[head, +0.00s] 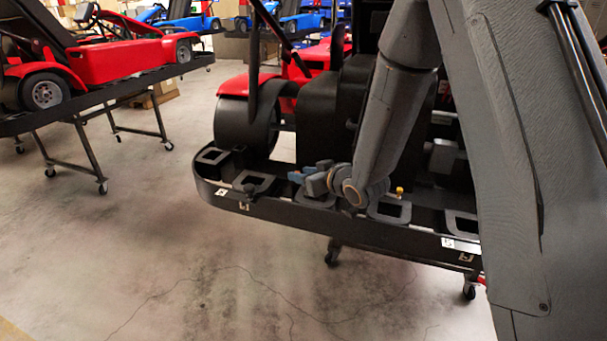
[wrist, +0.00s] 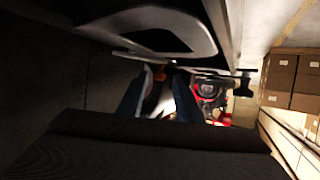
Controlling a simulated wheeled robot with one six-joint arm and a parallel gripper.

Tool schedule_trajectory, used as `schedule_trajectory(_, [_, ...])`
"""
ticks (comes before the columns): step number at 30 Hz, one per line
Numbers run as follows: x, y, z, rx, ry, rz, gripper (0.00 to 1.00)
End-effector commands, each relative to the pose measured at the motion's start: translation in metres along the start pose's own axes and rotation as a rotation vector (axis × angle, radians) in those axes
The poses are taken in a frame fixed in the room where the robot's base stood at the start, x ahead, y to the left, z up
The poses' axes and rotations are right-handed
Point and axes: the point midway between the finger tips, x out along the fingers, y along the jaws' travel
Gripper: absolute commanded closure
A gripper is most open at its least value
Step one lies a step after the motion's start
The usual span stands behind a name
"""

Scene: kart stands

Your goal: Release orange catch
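A black kart stand (head: 300,222) with a raised rim and square cutouts carries a red and black kart (head: 250,110). My gripper (head: 300,178) reaches low over the near side of the stand. In the wrist view, its two blue-grey fingers (wrist: 158,85) stand apart. A small orange piece (wrist: 160,73), likely the orange catch, shows between or just beyond the fingertips, under a dark frame with a rounded cutout (wrist: 150,30). I cannot tell whether the fingers touch it. In the head view this piece is hidden. A small yellow-orange knob (head: 400,192) stands on the stand to the right of my wrist.
Another stand (head: 100,92) with a red kart (head: 110,62) is at the left. Blue karts (head: 190,20) stand at the back. Brown boxes (wrist: 290,80) show at the right of the wrist view. The concrete floor (head: 130,230) in front is clear.

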Motion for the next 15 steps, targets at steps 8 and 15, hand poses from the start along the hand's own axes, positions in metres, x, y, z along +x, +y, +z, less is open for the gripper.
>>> schedule_trajectory(8, [0.0001,0.0001,0.0001,0.0,0.0,0.0,0.8])
schedule_trajectory(15, [0.0,0.0,0.0,0.0,0.0,0.001,1.0])
